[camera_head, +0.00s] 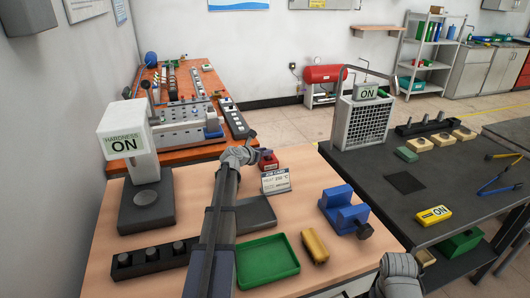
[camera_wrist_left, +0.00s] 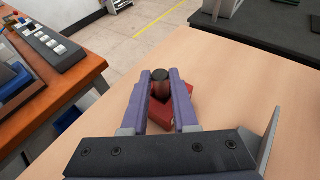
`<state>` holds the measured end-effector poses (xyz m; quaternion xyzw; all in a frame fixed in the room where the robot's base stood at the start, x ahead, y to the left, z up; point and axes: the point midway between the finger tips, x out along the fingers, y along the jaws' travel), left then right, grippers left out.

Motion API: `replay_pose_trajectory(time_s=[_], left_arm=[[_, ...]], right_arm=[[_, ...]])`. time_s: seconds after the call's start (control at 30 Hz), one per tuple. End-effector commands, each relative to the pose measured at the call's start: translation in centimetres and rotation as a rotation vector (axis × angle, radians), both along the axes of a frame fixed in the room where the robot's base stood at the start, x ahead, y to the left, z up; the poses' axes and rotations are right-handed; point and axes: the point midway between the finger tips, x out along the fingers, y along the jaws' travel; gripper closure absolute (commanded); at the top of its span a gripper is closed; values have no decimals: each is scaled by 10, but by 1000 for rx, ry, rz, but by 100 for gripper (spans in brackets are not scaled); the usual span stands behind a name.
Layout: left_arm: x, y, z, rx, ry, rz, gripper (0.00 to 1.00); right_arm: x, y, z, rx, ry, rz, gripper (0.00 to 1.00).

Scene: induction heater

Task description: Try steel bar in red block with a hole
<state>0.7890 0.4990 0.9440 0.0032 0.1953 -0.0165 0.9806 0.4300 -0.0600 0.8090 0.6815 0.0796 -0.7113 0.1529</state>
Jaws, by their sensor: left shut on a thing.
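In the left wrist view my left gripper (camera_wrist_left: 161,88) is shut on the steel bar (camera_wrist_left: 160,75), a short upright cylinder with a dark round top. The red block (camera_wrist_left: 174,118) is directly below and behind the fingers; they hide part of it. I cannot tell how far the bar is in the hole. In the head view the red block (camera_head: 268,164) stands near the far edge of the wooden table, and my left gripper (camera_head: 259,154) is right at it. My right wrist shows at the bottom edge, but its gripper does not show.
A small sign (camera_head: 275,181) stands just in front of the block. The hardness tester (camera_head: 135,160), a bar rack (camera_head: 155,258), green tray (camera_head: 268,262), yellow piece (camera_head: 315,246) and blue vise (camera_head: 345,212) share the table. A dark table (camera_head: 445,190) is to the right.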

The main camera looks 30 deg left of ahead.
Motion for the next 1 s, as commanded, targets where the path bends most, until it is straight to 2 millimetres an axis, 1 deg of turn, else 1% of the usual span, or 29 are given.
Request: replay_pose_trajectory(time_s=[0.17,0.2,0.4,0.5,0.83,1.0], left_arm=[[0,0,0,0,0,0,100],[0,0,0,0,0,0,69],[0,0,0,0,0,0,47],[0,0,0,0,0,0,38],[-3,0,2,0,0,0,38],[-18,0,9,1,0,2,38]], right_arm=[[0,0,0,0,0,0,37],[0,0,0,0,0,0,37],[0,0,0,0,0,0,37],[0,0,0,0,0,0,37],[0,0,2,0,0,0,37],[0,0,9,0,0,0,37]])
